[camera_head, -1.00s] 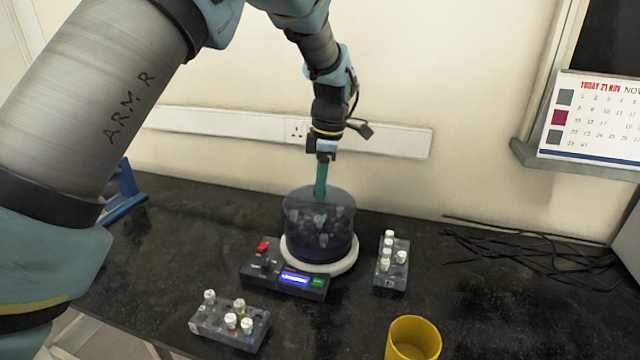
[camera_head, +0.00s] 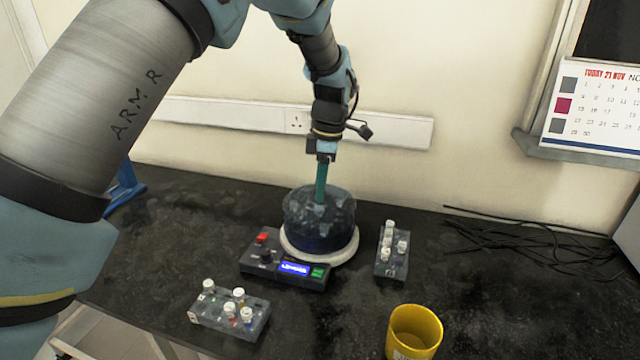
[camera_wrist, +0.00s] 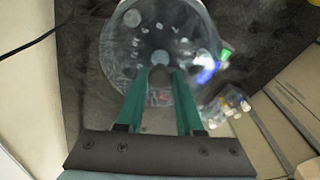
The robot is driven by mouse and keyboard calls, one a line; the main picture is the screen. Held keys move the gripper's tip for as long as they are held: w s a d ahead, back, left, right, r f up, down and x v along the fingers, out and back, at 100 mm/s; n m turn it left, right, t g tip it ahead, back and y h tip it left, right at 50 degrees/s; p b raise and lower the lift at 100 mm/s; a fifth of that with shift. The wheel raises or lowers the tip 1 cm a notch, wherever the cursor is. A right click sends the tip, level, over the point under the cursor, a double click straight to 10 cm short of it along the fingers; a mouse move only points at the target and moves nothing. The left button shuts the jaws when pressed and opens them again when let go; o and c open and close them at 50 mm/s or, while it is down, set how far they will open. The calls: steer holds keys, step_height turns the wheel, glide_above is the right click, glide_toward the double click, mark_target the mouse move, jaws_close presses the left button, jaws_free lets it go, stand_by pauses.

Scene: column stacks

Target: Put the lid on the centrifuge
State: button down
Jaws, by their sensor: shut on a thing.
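The centrifuge has a dark rotor bowl (camera_head: 322,240), a pale round base ring (camera_head: 345,254) and a control panel (camera_head: 265,270) with a lit blue display. The lid (camera_head: 296,203) is translucent and smoky, directly over the bowl. It looks about level; I cannot tell whether it is fully seated. My gripper (camera_head: 320,201) points straight down with its teal fingers at the lid's middle. In the wrist view the fingertips of my gripper (camera_wrist: 160,72) are shut on the lid's central knob (camera_wrist: 160,57). The round lid (camera_wrist: 135,50) lets pale shapes show through.
A tube rack (camera_head: 391,266) with white-capped vials stands close right of the centrifuge. Another rack (camera_head: 215,318) is in front left. A yellow cup (camera_head: 414,328) is at front right. Black cables (camera_head: 510,243) lie at right. The black bench (camera_head: 210,230) is clear left of the centrifuge.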

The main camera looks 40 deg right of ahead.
steer(key=shift+f, duration=0.5)
jaws_free()
stand_by(0.6)
steer(key=shift+r, duration=0.15)
steer(key=shift+r+p, duration=2.3)
steer(key=shift+r, duration=0.65)
steer(key=shift+f, duration=0.1)
